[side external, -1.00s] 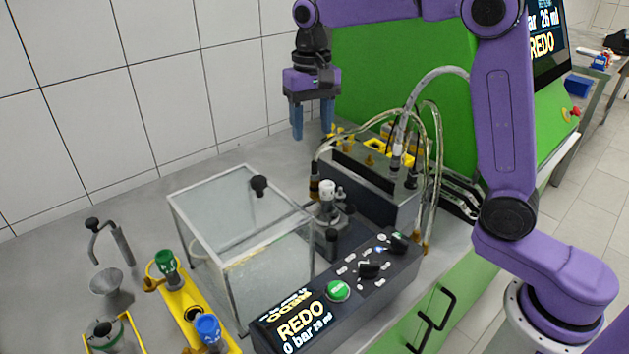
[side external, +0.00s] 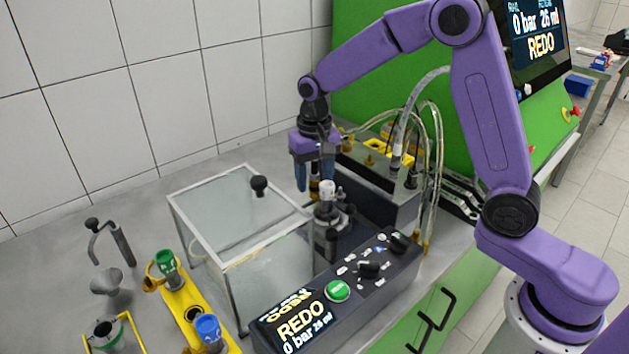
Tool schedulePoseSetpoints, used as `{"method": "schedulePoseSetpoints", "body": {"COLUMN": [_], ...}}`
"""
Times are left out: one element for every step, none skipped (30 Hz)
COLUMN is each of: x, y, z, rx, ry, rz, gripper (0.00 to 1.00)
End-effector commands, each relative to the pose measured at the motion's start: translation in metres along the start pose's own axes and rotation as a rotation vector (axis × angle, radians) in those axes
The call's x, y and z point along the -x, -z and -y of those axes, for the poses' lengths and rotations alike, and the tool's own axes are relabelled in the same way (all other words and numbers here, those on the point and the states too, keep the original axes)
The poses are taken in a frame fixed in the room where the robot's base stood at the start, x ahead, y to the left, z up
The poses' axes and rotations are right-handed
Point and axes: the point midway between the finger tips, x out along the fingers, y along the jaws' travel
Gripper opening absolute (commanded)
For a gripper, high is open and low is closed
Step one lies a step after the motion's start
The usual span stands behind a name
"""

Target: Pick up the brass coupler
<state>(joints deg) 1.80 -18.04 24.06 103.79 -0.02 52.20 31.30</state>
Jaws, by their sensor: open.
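My gripper (side external: 314,178) points down with its two blue fingers open.
A glass-walled box (side external: 215,215) with a black knob stands left of the gripper. A dark block with looping hoses (side external: 385,195) stands to the right. A control panel (side external: 340,290) lies in front.

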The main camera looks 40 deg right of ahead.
Motion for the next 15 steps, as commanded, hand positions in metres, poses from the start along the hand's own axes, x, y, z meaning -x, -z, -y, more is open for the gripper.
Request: {"method": "schedulePoseSetpoints", "body": {"x": [-0.0038,-0.0051,-0.006,-0.0063,-0.0063,-0.0062,-0.0061,-0.006,-0.006,-0.0059,-0.0059,-0.0058,-0.0058,-0.0058,-0.0058], "y": [-0.0001,-0.0001,0.0,0.0,0.0,0.0001,0.0001,0.0001,0.0001,0.0001,0.0001,0.0001,0.0001,0.0001,0.0001], "z": [-0.0003,-0.0003,-0.0002,-0.0002,-0.0001,0.0,-0.0001,0.0,0.0,0.0,0.0,0.0,0.0001,0.0001,0.0001], "rx": [-0.001,-0.001,0.0,0.0,0.0,0.0,0.0,0.0,0.0,0.0,0.0,0.0,0.0,0.0,0.0], "ry": [0.0,0.0,0.0,0.0,0.0,0.0,0.0,0.0,0.0,0.0,0.0,0.0,0.0,0.0,0.0], "rz": [0.001,0.001,0.0,0.0,0.0,0.0,-0.001,-0.001,-0.001,-0.001,-0.001,-0.001,-0.001,-0.001,-0.001], "gripper": [0.54,0.54,0.54,0.54,0.54,0.54,0.54,0.54,0.54,0.48,0.38,0.25,0.15,0.06,0.0]}}
